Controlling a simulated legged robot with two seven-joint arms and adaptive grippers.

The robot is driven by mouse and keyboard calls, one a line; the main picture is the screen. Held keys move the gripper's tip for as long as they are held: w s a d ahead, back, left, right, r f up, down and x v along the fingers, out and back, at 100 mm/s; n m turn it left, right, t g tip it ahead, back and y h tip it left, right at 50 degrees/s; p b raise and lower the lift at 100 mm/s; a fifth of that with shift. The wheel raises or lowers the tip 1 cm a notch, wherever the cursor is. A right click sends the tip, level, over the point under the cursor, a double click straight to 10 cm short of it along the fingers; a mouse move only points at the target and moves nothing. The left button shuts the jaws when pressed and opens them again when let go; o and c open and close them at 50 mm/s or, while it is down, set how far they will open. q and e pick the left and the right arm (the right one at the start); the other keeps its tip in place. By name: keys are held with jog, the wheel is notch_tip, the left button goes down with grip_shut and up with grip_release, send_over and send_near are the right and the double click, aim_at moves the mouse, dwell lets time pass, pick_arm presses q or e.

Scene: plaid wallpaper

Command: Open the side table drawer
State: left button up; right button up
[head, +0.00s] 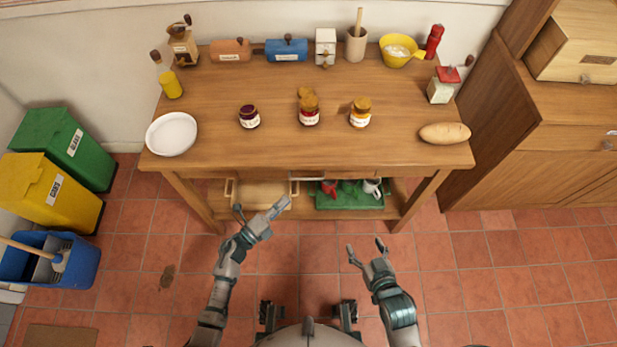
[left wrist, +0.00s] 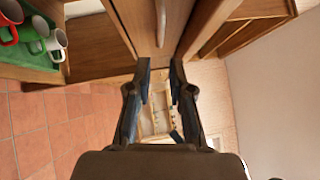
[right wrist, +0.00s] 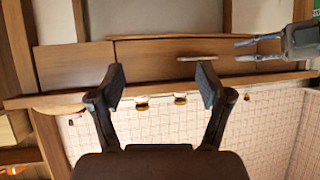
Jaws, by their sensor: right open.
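The wooden side table (head: 240,165) stands in front of me; its top edge hides the drawer front in the head view. In the right wrist view the closed drawer (right wrist: 150,62) is a wide wooden panel with a bar handle (right wrist: 197,58). The drawer handle also shows in the left wrist view (left wrist: 161,24), ahead of the fingers. My left gripper (head: 279,207) is near the table's front, its fingers partly apart and empty, pointing towards the handle without touching it. My right gripper (head: 366,250) is open and empty, further from the table, right of the left one.
Jars (head: 309,114), a plate (head: 172,134) and bread (head: 445,133) sit on the tabletop. A green tray (head: 350,203) with mugs lies on the lower shelf. Bins (head: 50,195) stand left and a wooden cabinet (head: 550,150) right. The floor before the table is clear.

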aim_at(308, 179)
pick_arm(q)
jog(key=shift+b+x, duration=0.65)
jog(key=shift+x, duration=5.1)
pick_arm(e)
jog(key=shift+w+a+r+t+y, duration=0.15)
jog(key=shift+w+a+r+t, duration=0.15)
jog(key=shift+w+r+t, duration=0.4)
jog(key=shift+w+a+r+t+y, duration=0.15)
jog(key=shift+w+a+r+t, duration=0.15)
jog(key=shift+w+r+t, duration=0.4)
pick_arm(q)
jog(key=shift+w+a, duration=0.1)
pick_arm(e)
jog(key=shift+s, duration=0.2)
pick_arm(q)
grip_shut()
